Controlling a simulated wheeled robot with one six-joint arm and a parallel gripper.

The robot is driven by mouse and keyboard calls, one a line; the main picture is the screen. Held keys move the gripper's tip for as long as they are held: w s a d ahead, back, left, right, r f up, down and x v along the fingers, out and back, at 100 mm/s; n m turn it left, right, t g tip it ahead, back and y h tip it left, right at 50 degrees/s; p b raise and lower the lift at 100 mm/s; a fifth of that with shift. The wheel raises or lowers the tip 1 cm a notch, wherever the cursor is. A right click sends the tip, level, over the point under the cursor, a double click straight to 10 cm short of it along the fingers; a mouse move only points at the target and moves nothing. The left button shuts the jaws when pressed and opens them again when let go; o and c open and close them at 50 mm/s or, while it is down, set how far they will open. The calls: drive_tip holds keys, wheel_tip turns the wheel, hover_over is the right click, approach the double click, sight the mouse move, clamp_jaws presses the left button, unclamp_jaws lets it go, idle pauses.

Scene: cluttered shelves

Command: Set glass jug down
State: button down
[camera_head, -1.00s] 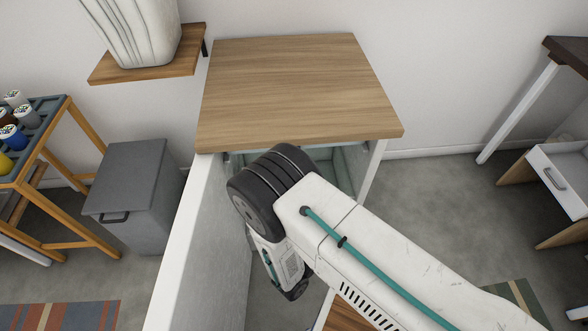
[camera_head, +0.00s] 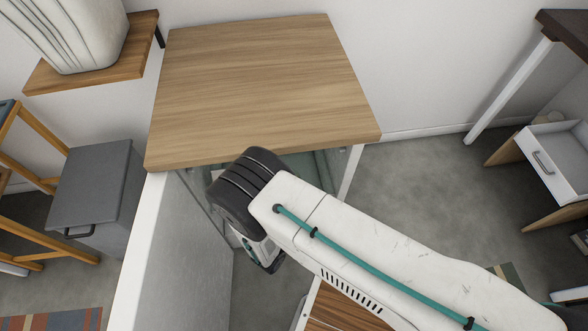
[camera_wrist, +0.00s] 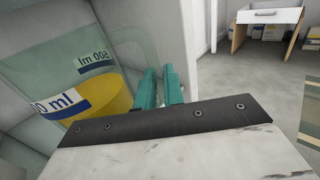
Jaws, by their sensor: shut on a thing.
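The glass jug (camera_wrist: 78,62) fills the left of the wrist view. It is clear and greenish, with "ml" labels and something yellow showing in its lower part. My gripper (camera_wrist: 159,82) has teal fingers, which are closed at the right side of the jug, where its curved handle seems to be. The fingers hide the exact contact. In the head view my wrist and arm cover the jug, and the fingertips are hidden. Whether the jug's base touches a surface cannot be seen.
A cabinet with a wooden top (camera_head: 260,90) stands ahead, open at the front, its white door (camera_head: 180,265) swung out at left. A grey bin (camera_head: 92,195) stands further left. A white drawer (camera_head: 553,160) sticks out at right.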

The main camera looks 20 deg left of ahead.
drive_tip(key=shift+w+a+f, duration=0.8)
drive_tip(key=shift+w+a, duration=0.15)
drive_tip(key=shift+w, duration=1)
drive_tip(key=shift+w+a+f, duration=0.75)
drive_tip(key=shift+w+a, duration=0.25)
drive_tip(key=shift+w, duration=0.9)
drive_tip(key=shift+w+a+f, duration=0.8)
drive_tip(key=shift+w+a, duration=0.15)
drive_tip(key=shift+w, duration=1)
drive_tip(key=shift+f, duration=0.15)
drive_tip(key=c, duration=1.5)
unclamp_jaws()
drive_tip(key=v, duration=1.2)
